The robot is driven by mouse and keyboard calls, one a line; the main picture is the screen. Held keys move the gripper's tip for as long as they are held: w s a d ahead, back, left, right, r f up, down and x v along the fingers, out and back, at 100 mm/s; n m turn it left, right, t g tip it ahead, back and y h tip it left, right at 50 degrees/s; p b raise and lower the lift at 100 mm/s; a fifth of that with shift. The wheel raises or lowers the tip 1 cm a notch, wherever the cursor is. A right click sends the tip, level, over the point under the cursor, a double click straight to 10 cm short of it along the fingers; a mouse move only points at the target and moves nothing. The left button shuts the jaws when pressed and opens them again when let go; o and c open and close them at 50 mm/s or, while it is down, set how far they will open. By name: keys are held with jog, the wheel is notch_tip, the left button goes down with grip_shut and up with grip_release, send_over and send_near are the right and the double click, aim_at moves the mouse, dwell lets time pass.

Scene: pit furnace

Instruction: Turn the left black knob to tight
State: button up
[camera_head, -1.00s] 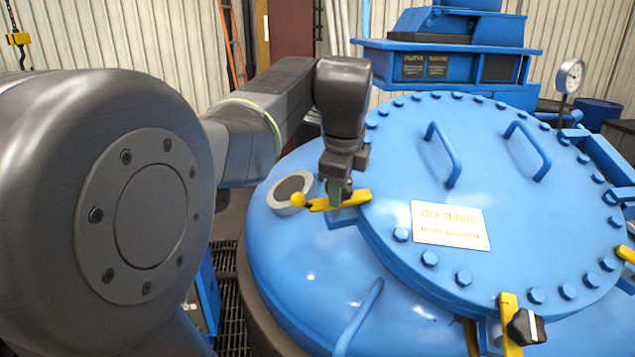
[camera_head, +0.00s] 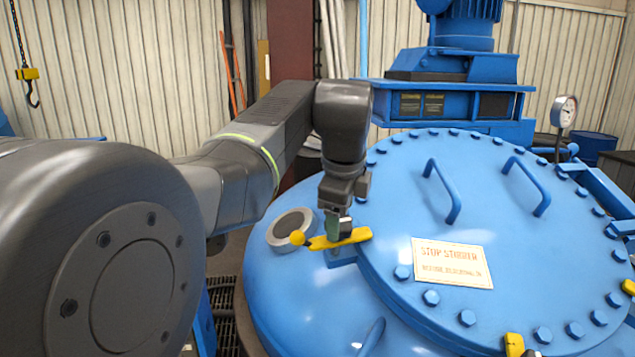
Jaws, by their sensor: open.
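My gripper (camera_head: 339,224) points down over the left yellow clamp bar (camera_head: 352,238) at the lid's left edge. Its jaws are open. A small dark piece between or beside the fingers may be the left black knob, but the fingers hide most of it. I cannot tell its turn position or whether the fingers touch it. The yellow bar ends in a yellow ball (camera_head: 297,238) on the left.
The blue round lid (camera_head: 480,210) has bolts around its rim, two handles and a sign (camera_head: 452,263). A round port (camera_head: 291,228) lies left of the clamp. Another yellow clamp (camera_head: 514,345) is cut off at the bottom. A gauge (camera_head: 563,112) stands at the right.

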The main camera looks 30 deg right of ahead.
jog(key=v, duration=1.1)
jog(key=shift+b, duration=0.3)
jog(key=p+x, duration=0.1)
jog(key=x, duration=1.2)
jog(key=shift+w+f, duration=0.1)
jog(key=shift+f, duration=0.25)
jog(key=shift+r, duration=0.1)
